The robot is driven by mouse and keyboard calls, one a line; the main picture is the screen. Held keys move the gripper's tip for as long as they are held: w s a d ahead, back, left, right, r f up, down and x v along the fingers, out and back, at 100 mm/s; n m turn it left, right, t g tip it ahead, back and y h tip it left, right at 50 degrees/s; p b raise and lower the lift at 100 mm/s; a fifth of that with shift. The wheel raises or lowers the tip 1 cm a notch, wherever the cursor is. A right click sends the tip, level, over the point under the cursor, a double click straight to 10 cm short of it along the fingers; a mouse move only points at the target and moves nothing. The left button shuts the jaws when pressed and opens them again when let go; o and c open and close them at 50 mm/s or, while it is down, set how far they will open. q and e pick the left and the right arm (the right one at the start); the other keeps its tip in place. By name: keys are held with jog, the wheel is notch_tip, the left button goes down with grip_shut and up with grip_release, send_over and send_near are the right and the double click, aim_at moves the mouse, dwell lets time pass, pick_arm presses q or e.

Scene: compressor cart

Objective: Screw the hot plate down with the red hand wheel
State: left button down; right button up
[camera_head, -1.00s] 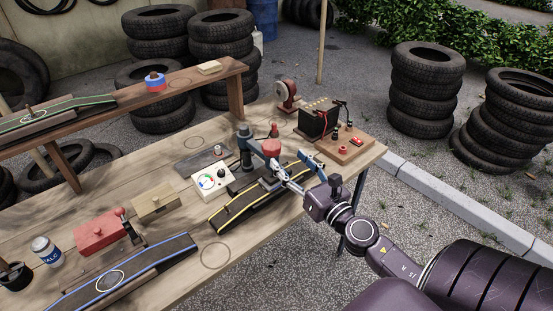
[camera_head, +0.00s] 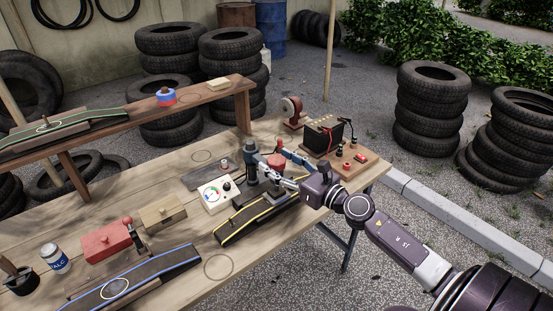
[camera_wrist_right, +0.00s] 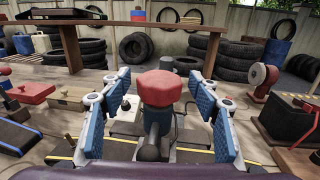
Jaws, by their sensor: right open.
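The red hand wheel (camera_head: 277,161) sits on top of a dark clamp over the yellow-edged strip (camera_head: 236,230) on the bench. In the right wrist view the hand wheel (camera_wrist_right: 158,87) stands upright in the middle, above a dark post. My right gripper (camera_head: 284,175) is at the wheel in the head view. In the wrist view its blue-padded fingers (camera_wrist_right: 160,98) are open, on both sides of the wheel, with visible gaps. The hot plate cannot be made out clearly; the clamp and my gripper hide that spot. My left gripper is not in view.
A white gauge box (camera_head: 213,196) and a dark bottle-like tool (camera_head: 251,165) stand left of the clamp. A red box (camera_head: 105,242) and blue-edged strip (camera_head: 170,262) lie at the near left.

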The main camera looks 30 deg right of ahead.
jog(key=shift+w+a, duration=0.1)
jog(key=shift+w, duration=0.25)
